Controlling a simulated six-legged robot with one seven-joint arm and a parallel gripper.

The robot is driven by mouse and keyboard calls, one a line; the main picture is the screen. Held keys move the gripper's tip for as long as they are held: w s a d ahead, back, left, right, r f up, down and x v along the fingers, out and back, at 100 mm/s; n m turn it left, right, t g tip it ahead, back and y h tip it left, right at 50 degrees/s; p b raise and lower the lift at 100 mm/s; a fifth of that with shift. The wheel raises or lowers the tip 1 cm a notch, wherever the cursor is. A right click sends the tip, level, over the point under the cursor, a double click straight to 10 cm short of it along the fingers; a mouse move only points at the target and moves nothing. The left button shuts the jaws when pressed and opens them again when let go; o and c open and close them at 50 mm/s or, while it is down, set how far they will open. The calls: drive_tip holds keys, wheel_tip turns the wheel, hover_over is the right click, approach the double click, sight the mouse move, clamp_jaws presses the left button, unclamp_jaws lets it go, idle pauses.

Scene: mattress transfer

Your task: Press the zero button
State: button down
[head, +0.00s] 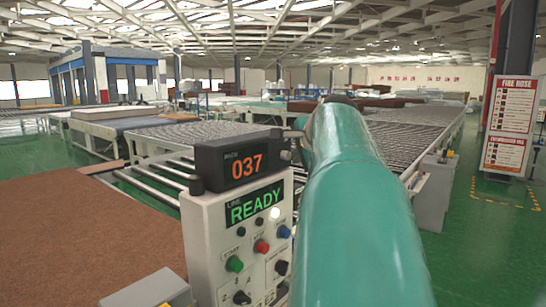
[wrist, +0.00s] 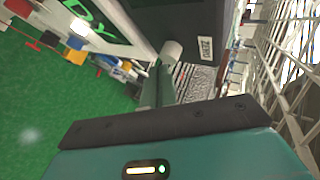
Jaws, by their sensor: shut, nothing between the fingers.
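A dark display box (head: 238,162) reading 037 in orange sits on top of the white control panel (head: 205,240). A grey round button (head: 285,155) sticks out of the box's right side. In the head view my teal arm hides most of the gripper.
The panel carries a green READY screen (head: 256,205), a green button (head: 235,264), a red button (head: 262,246), a blue button (head: 284,232) and dark knobs. A roller conveyor (head: 200,137) lies behind, a brown mattress (head: 80,245) at left. Green floor shows at right.

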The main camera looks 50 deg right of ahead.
drive_tip(key=shift+w+a, duration=0.1)
drive_tip(key=shift+w, duration=0.8)
idle(1.0)
drive_tip(key=shift+s, duration=1.3)
drive_tip(key=s, duration=0.5)
drive_tip(key=shift+d, duration=0.35)
idle(0.4)
